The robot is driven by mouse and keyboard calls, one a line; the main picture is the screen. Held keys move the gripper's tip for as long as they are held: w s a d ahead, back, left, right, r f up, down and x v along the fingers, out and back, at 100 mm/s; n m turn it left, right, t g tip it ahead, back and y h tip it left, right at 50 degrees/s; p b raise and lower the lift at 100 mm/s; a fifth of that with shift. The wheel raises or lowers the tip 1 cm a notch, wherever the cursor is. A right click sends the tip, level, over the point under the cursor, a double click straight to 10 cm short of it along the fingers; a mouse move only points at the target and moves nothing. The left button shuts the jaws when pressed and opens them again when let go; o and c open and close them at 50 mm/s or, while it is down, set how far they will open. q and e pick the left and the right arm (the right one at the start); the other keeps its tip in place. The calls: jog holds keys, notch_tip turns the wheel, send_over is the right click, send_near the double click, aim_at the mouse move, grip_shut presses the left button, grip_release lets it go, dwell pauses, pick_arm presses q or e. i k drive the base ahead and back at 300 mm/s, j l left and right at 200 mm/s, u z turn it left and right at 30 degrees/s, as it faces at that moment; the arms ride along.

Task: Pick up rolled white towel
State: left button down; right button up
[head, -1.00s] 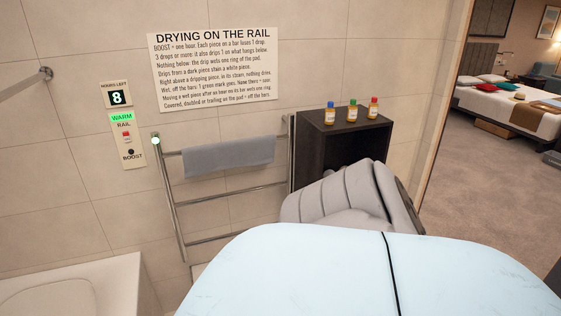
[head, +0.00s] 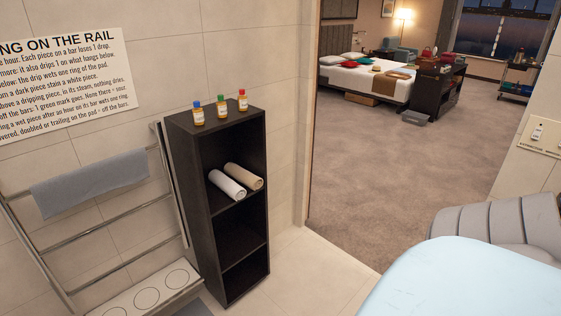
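A rolled white towel (head: 227,185) lies on the upper inner shelf of a dark open cabinet (head: 187,190). Its near round end points toward me, at the shelf's front edge. A rolled beige towel (head: 244,177) lies just right of it, close alongside. Neither of my grippers is in view, so I cannot see where they are relative to the towel.
Three small bottles (head: 220,109) stand on the cabinet top. Left of it is a metal rail (head: 97,217) with a grey towel (head: 90,184) hung on it, above a pad with rings (head: 145,299). Open carpet (head: 400,155) leads to a bed (head: 365,82).

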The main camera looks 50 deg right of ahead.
aim_at(234, 191)
jog(key=z, duration=1.3)
jog(key=i+u, duration=0.15)
jog(key=i+l, duration=0.05)
jog(key=i, duration=0.05)
